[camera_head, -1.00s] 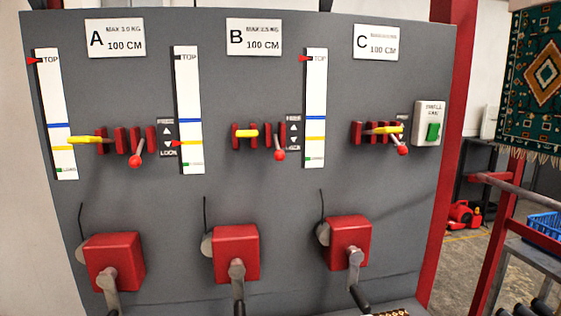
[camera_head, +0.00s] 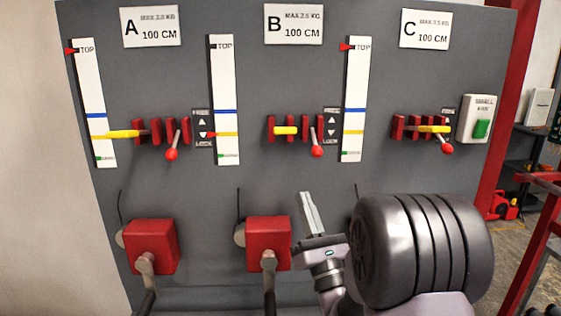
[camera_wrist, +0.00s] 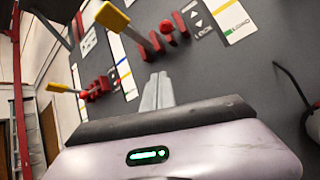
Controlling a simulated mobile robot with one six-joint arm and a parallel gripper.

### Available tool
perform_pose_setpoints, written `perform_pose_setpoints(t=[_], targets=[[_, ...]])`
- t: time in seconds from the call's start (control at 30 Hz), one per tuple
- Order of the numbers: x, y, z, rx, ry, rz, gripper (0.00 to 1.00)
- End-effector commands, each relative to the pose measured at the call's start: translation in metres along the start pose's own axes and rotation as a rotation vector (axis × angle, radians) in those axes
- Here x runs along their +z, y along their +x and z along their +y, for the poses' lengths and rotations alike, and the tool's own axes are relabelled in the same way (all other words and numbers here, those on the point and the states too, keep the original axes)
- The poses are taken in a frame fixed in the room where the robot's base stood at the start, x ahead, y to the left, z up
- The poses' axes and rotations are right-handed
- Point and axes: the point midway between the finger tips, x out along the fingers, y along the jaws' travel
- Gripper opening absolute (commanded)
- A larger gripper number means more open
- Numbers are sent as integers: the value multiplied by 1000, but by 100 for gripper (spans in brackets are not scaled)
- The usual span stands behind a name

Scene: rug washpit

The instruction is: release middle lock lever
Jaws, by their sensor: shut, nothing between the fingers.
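The middle lock lever, with a red ball (camera_head: 317,151), stands under plate B (camera_head: 294,24) on the grey panel and points down beside LOCK. A yellow-handled lever (camera_head: 285,131) crosses the red blocks to its left. My gripper (camera_head: 307,197) is shut and empty, upright below the lever and apart from it, right of the middle red crank box (camera_head: 268,243). In the wrist view my gripper's fingers (camera_wrist: 157,88) point toward the panel. A red ball (camera_wrist: 166,26) and a yellow handle (camera_wrist: 112,17) show above them; they appear to belong to the middle station.
Similar red-ball levers stand under A (camera_head: 171,154) and C (camera_head: 447,148). White scales (camera_head: 354,98) flank the levers. A red crank box (camera_head: 151,247) is at lower left. Open space lies between levers and crank boxes.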

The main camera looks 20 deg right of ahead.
Motion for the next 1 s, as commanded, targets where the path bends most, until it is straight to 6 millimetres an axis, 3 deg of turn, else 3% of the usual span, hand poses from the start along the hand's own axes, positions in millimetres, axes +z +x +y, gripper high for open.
perform_pose_setpoints(t=[0.03,0.13,0.47,0.57,0.93,1.0], targets=[[-1,-3,-13,-42,-7,-10,0],[0,-6,-25,-84,-14,-24,0],[1,-2,-25,-85,-14,-27,0],[3,12,-26,-83,-15,-27,0],[4,91,-32,-81,-14,-28,0],[10,93,-33,-83,-15,-27,0]])
